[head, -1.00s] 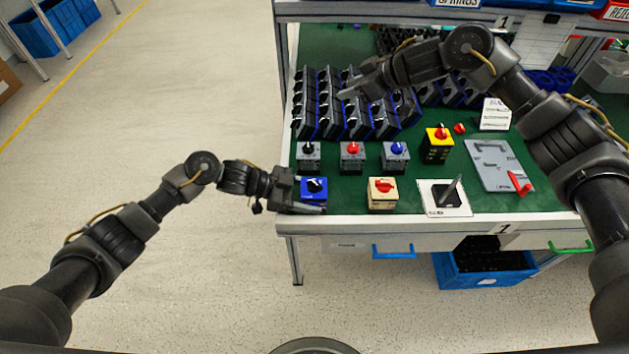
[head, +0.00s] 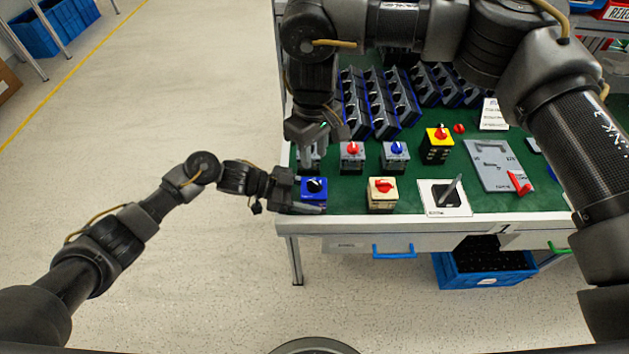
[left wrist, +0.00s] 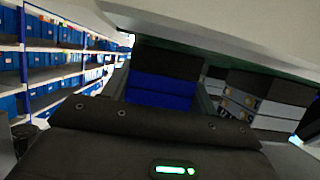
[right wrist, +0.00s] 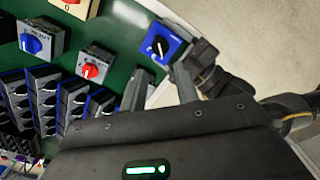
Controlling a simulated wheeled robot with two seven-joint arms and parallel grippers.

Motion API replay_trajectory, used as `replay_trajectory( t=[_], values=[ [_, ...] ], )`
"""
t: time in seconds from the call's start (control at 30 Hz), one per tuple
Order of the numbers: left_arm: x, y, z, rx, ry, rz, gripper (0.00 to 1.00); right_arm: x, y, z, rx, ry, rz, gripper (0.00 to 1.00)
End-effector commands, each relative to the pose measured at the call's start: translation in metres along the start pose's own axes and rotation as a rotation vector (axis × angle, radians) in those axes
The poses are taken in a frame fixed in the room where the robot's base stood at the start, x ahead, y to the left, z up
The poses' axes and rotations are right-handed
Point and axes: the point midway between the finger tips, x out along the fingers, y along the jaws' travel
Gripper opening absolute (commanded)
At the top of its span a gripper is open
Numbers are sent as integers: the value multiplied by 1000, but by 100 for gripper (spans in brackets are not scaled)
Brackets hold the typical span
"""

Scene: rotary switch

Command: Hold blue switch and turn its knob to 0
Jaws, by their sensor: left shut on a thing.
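The blue switch (head: 321,196) with a black knob (head: 315,185) sits at the table's front left corner. My left gripper (head: 309,193) is shut on its body, one finger on the far side and one on the near side. The switch's blue side fills the gap between the fingers in the left wrist view (left wrist: 160,92).
Grey switches with a red knob (head: 352,156) and a blue knob (head: 395,157) stand in the row behind. A cream switch (head: 382,203) stands to the right. Rows of black and blue switches (head: 375,105) fill the back. Table floor space to the left is free.

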Motion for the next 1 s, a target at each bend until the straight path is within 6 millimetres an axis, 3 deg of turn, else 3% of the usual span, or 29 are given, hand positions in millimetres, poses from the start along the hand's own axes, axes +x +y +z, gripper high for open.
replay_trajectory(
  t=[0.6, 1.0],
  values=[
    [0, 0, 0, 0, 0, 0, 34, 76, 0, 0, 0, 1, -4, 31],
    [0, 0, 0, 0, 0, 0, 34, 86, 0, 0, -1, 2, -2, 31]
  ],
)
